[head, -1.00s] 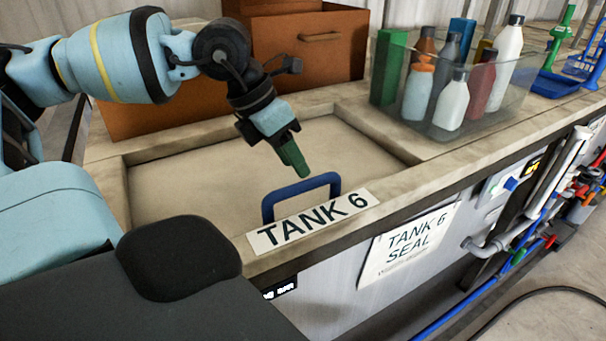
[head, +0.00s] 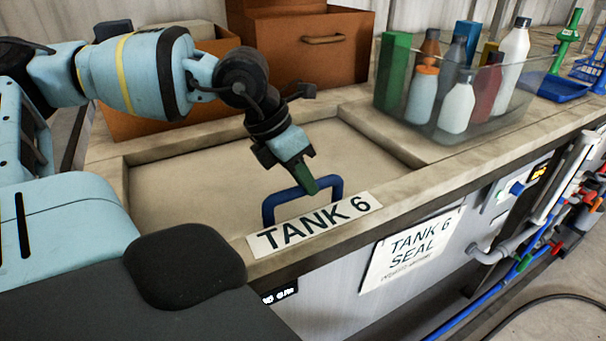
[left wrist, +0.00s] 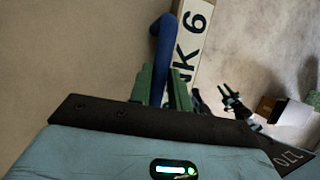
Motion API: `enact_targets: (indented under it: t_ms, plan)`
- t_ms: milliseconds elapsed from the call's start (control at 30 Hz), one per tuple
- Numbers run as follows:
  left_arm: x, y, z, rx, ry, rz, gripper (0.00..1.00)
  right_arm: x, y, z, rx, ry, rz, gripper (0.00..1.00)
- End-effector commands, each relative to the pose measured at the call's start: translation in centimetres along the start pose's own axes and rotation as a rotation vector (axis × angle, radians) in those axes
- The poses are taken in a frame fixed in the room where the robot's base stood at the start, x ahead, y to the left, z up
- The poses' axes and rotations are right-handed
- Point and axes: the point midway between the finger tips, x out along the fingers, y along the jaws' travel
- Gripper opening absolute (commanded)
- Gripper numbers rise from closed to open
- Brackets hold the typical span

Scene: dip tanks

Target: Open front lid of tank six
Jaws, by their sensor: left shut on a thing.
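The tank six lid (head: 190,185) is a flat beige panel sunk in the counter, lying closed. Its blue loop handle (head: 287,199) stands at the front edge behind the white "TANK 6" label (head: 315,220). My left gripper (head: 310,188) reaches down from the left and is shut on the handle's top bar. In the left wrist view, the blue handle (left wrist: 160,45) runs down between the green fingers (left wrist: 160,88), beside the label (left wrist: 187,45). The fingers hide part of the bar.
A clear bin (head: 440,133) of bottles stands on the counter to the right. Brown drawer boxes (head: 320,45) stand behind the lid. A "TANK 6 SEAL" sign (head: 410,248) hangs on the front face, with pipes (head: 500,240) to its right.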

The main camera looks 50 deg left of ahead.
Motion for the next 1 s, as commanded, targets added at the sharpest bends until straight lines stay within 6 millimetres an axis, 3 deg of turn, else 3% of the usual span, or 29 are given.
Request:
enact_targets:
  t_ms: [300,467,567,767,1000]
  plan:
    - [-0.1,0.2,0.0,-0.002,-0.001,0.000,0.00,0.0,0.2,0.1,-0.008,-0.001,-0.001,0.36]
    - [-0.4,1.7,0.2,-0.005,-0.004,-0.001,0.00,-0.1,0.2,-0.1,-0.009,0.000,0.000,0.36]
    - [-0.8,3.6,0.4,-0.008,-0.006,-0.001,0.00,-0.1,0.2,-0.2,-0.009,0.002,0.000,0.36]
    - [-1.7,9.6,0.8,-0.010,-0.005,0.001,0.00,0.0,0.2,0.3,-0.008,-0.005,0.000,0.36]
    - [-2.5,16.6,1.2,-0.008,0.004,0.002,0.00,0.8,-0.1,3.5,0.003,-0.057,-0.006,0.36]
